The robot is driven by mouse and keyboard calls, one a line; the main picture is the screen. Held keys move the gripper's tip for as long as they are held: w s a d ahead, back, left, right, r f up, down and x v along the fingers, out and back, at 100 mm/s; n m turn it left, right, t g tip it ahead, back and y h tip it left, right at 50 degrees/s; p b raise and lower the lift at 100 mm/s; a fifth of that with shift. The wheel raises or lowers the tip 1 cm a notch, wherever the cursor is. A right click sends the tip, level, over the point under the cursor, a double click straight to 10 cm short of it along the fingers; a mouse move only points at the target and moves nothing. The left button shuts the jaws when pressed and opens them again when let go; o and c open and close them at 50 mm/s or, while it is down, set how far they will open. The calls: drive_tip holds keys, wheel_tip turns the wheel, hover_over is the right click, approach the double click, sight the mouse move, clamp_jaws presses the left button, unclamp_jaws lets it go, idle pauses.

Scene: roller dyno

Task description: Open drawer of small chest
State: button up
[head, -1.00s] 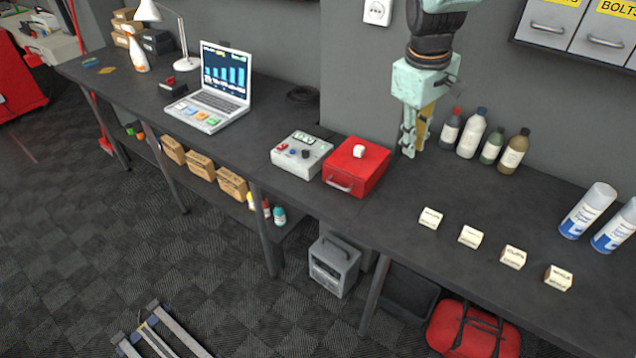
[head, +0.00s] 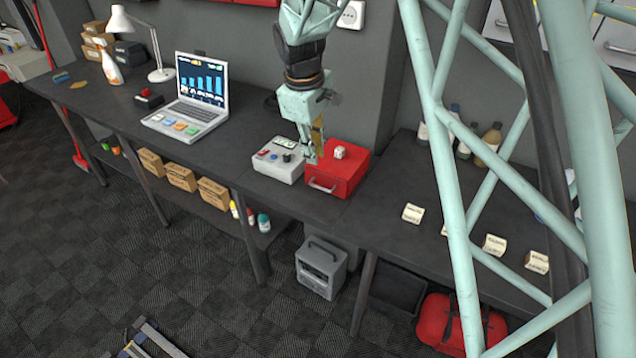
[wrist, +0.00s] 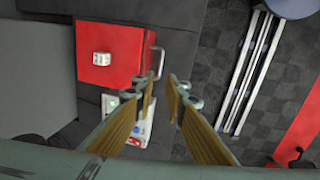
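The small red chest (head: 343,172) stands on the dark workbench with a small white labelled block (head: 339,152) on its top. Its drawer handle (head: 322,186) is on the front face, and the drawer looks shut. In the wrist view the chest (wrist: 112,72) is at the upper left, with its handle (wrist: 159,62) on its right side. My gripper (head: 311,160) is above the left part of the chest, near the grey control box. In the wrist view my gripper (wrist: 162,82) has its two fingers apart with nothing between them, the left fingertip close to the handle's lower end.
The grey control box (head: 277,162) stands directly left of the chest. A laptop (head: 188,112) is further left. Several labelled blocks, such as the nearest one (head: 413,213), lie to the right. My own green lattice arm covers much of the right side.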

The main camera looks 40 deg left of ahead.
sight(319, 187)
drive_tip(key=shift+f, duration=0.1)
drive_tip(key=shift+w+a+f, duration=0.1)
drive_tip(key=shift+w+f, duration=0.3)
drive_tip(key=shift+f, duration=1.8)
drive_tip(key=shift+w+f, duration=0.4)
drive_tip(key=shift+f, duration=1.85)
drive_tip(key=shift+w+a+f, duration=0.1)
drive_tip(key=shift+w+f, duration=0.3)
drive_tip(key=shift+f, duration=1.8)
drive_tip(key=shift+c, duration=0.3)
clamp_jaws()
drive_tip(key=shift+d, duration=0.1)
